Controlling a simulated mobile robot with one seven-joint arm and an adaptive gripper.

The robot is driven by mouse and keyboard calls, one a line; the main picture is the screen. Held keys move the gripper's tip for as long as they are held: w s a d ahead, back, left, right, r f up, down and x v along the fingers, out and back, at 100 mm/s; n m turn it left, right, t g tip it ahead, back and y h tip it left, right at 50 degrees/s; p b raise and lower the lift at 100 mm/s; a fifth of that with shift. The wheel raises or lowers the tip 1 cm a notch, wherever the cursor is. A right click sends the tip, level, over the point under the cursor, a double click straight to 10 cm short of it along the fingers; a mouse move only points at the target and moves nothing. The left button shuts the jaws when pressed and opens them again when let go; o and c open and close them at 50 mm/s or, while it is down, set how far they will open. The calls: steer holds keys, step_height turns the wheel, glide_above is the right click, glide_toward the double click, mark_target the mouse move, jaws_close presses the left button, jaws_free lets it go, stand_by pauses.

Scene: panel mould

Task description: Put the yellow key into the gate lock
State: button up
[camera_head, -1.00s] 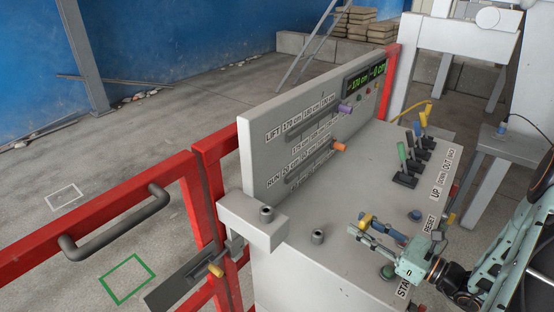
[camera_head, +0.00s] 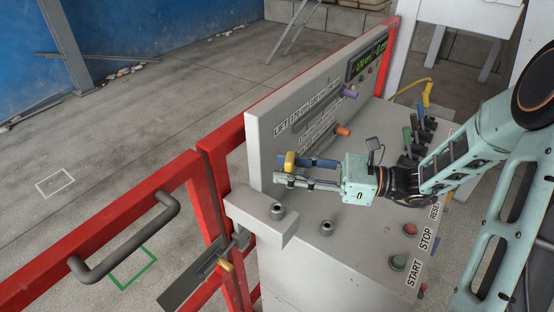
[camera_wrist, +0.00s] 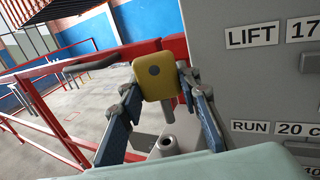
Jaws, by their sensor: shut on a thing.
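The yellow key (camera_head: 290,160) is between the fingertips of my gripper (camera_head: 286,174), held in the air. In the wrist view the key's rounded yellow head (camera_wrist: 154,80), with a dark dot, sits between both fingers. The gate lock looks to be the grey block (camera_head: 250,212) at the console's left corner, with a short round socket (camera_head: 277,212) on top. My gripper is above and apart from it, close to the upright panel. A round socket (camera_wrist: 167,143) shows below the key in the wrist view.
A second round socket (camera_head: 326,228) stands on the console top (camera_head: 345,262). The upright panel (camera_head: 262,140) with purple and orange knobs is just behind my gripper. The red gate (camera_head: 120,222) with a grey handle (camera_head: 135,238) is at left. Several levers stand at right.

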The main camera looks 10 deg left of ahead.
steer(key=shift+s+a+r+n+g, duration=0.5)
steer(key=shift+s+a+r+g, duration=0.35)
steer(key=shift+s+a, duration=0.25)
steer(key=shift+w+f+b, duration=0.1)
steer(key=shift+f+b, duration=1.55)
steer(key=shift+f, duration=1.25)
steer(key=shift+p, duration=0.55)
steer(key=shift+f+b, duration=1.35)
steer(key=shift+f, duration=0.75)
steer(key=o, duration=1.2)
